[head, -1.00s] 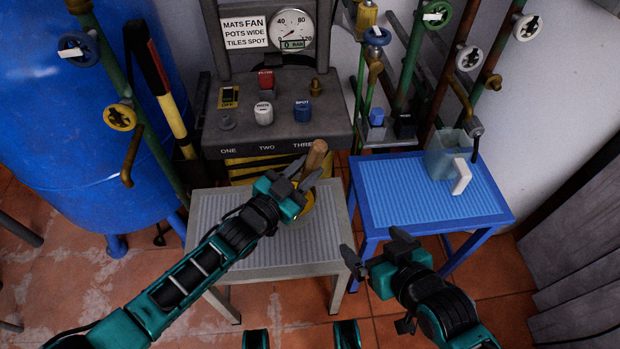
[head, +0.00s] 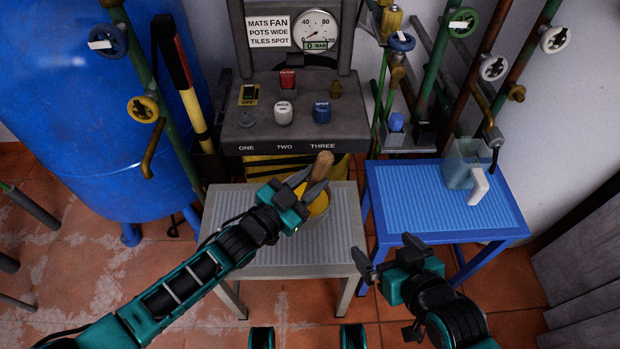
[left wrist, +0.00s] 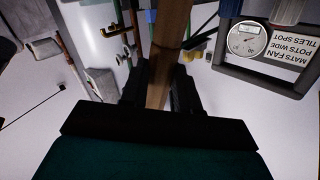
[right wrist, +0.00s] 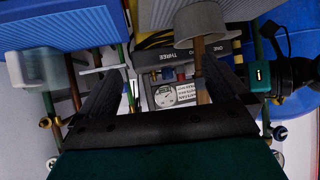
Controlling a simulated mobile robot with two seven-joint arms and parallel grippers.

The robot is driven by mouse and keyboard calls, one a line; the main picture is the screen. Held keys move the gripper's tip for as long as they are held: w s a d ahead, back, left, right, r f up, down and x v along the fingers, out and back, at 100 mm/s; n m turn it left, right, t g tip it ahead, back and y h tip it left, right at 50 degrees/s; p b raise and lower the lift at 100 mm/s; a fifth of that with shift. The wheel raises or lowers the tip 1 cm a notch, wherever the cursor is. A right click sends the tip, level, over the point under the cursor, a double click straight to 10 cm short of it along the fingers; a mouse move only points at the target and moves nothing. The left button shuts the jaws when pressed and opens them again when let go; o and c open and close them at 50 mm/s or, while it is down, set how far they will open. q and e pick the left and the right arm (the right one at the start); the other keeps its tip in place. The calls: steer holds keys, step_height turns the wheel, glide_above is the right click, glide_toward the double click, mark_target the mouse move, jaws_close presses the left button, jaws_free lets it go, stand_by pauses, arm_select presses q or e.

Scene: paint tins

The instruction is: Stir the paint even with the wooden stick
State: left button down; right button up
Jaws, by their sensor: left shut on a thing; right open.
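The wooden stick (head: 322,164) stands tilted in a small tin of yellow paint (head: 318,206) on the grey ribbed table (head: 228,208). My left gripper (head: 307,190) is shut on the stick above the tin. The stick (left wrist: 168,45) also runs between the fingers in the left wrist view. Its lower end is hidden in the tin, and the gripper partly covers the tin. The grey tin (right wrist: 200,24) and stick show upside down in the right wrist view. My right gripper (head: 388,254) is open and empty, in front of the gap between the two tables.
A blue table (head: 420,205) at the right carries a translucent jug (head: 460,165) with a white handle. Behind the grey table stands a control panel (head: 300,130) with a gauge. Pipes with valve wheels and a blue drum (head: 110,120) flank it.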

steer(key=r+p, duration=0.1)
steer(key=p, duration=0.1)
steer(key=d+r+p, duration=0.1)
steer(key=r+p, duration=0.1)
steer(key=s+r+p, duration=0.1)
steer(key=p, duration=0.1)
steer(key=shift+d+r+p, duration=0.2)
steer(key=shift+r+p, duration=0.15)
steer(key=shift+r, duration=0.05)
steer(key=shift+w+a+r, duration=0.1)
stand_by(0.3)
steer(key=shift+r, duration=0.1)
